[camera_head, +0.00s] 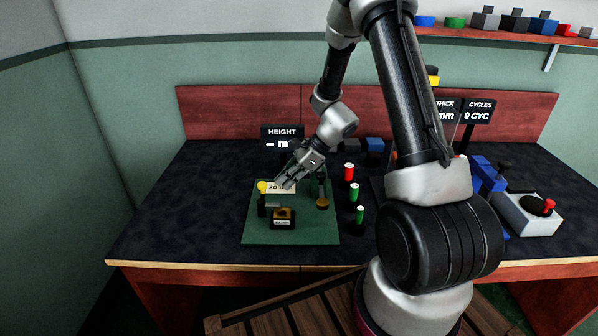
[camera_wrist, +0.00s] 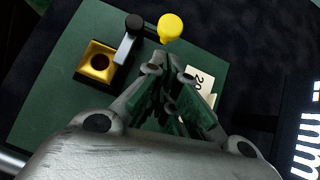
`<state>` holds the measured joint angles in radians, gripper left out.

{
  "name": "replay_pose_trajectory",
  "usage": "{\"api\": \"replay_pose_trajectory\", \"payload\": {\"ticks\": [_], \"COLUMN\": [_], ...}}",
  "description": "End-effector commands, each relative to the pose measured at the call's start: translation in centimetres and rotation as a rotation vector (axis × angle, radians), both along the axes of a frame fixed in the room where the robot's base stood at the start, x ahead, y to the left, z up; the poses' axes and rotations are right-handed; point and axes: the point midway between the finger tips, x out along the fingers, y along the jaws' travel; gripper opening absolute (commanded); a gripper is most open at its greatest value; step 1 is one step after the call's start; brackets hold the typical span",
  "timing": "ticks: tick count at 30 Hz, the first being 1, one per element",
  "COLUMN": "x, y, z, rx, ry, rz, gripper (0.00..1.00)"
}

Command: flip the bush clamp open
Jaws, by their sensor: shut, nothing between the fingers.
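The bush clamp (camera_head: 261,207) stands at the left of the green board, with a black post and a yellow ball knob (camera_head: 263,187) on top. In the wrist view the yellow knob (camera_wrist: 170,27) lies just beyond my fingertips, beside the clamp's black round top (camera_wrist: 134,24).
Red and green capped cylinders (camera_head: 349,173) stand just right of the board. A HEIGHT display (camera_head: 282,137) stands behind. The dark table left of the board is clear.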

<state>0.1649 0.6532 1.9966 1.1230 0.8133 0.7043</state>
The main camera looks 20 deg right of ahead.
Motion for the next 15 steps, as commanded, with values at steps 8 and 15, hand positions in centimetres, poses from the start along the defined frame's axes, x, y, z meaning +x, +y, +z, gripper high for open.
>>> {"api": "replay_pose_trajectory", "payload": {"ticks": [8,15], "x": [0.5,0.5], "y": [2.0,2.0], "z": [-0.3,-0.3], "rx": [0.0,0.0], "ry": [0.0,0.0], "rz": [0.0,0.0], "gripper": [0.0,0.0]}}
